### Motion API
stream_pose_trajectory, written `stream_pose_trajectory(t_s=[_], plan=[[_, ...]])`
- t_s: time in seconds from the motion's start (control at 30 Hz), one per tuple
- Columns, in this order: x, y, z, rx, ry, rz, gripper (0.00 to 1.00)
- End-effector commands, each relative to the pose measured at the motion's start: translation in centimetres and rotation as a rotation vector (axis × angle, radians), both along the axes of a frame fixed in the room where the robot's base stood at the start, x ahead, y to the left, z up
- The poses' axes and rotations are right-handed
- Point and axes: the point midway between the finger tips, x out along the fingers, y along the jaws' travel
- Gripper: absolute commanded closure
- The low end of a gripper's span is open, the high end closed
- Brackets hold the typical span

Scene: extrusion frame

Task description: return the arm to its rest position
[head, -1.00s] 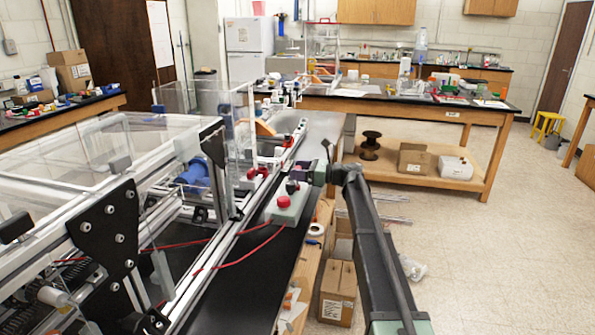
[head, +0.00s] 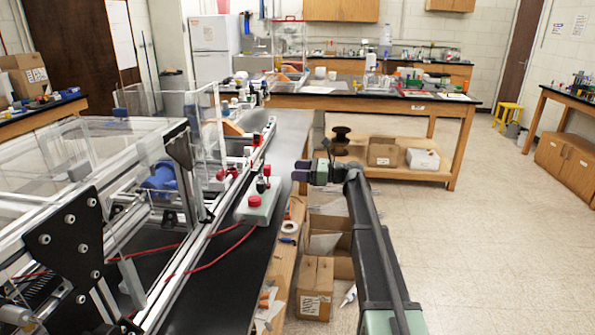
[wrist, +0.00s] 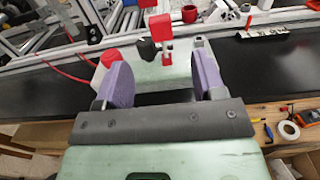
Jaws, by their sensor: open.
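My dark arm (head: 372,245) reaches forward from the lower right of the head view, over the bench's right edge. My gripper (head: 301,171) is at its far end, to the right of a pale green control box with a red button (head: 258,207). In the wrist view my gripper (wrist: 163,80) shows two purple fingers spread apart, with nothing held between them. The control box (wrist: 145,72) lies beyond the fingers, with its red button at left and a red-topped switch near the middle. The fingers partly cover the box; I see no contact.
A metal extrusion frame (head: 190,255) with clear panels fills the left. Red cables (head: 215,250) run from the box. A tape roll (head: 289,227) and small tools lie along the wooden edge. Cardboard boxes (head: 314,285) sit below. The floor (head: 470,240) at right is clear.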

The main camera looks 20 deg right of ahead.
Motion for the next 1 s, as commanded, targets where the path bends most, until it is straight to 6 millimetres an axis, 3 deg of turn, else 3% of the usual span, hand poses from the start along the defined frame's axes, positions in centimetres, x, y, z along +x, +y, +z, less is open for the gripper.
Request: stream_pose_trajectory(t_s=[0.17, 0.27, 0.37, 0.4, 0.47, 0.5, 0.6, 0.7, 0.8, 1.0], plan=[[-0.2, 0.1, -0.6, -0.101, -0.146, 0.008, 0.37], [-3.9, 0.9, -4.1, -0.412, -0.351, 0.077, 0.37], [-11.8, 3.4, -8.1, -0.818, -0.583, 0.305, 0.37], [-15.3, 4.4, -9.4, -0.962, -0.665, 0.435, 0.37], [-20.9, 5.6, -10.8, -1.148, -0.779, 0.664, 0.37], [-24.9, 6.2, -11.3, -1.253, -0.844, 0.833, 0.37], [-33.7, 6.8, -11.1, -1.428, -0.941, 1.232, 0.37], [-39.4, 7.4, -9.9, -1.512, -0.939, 1.456, 0.37], [-40.9, 9.1, -9.0, -1.516, -0.967, 1.506, 0.37], [-40.3, 9.9, -9.3, -1.511, -0.982, 1.515, 0.37]])
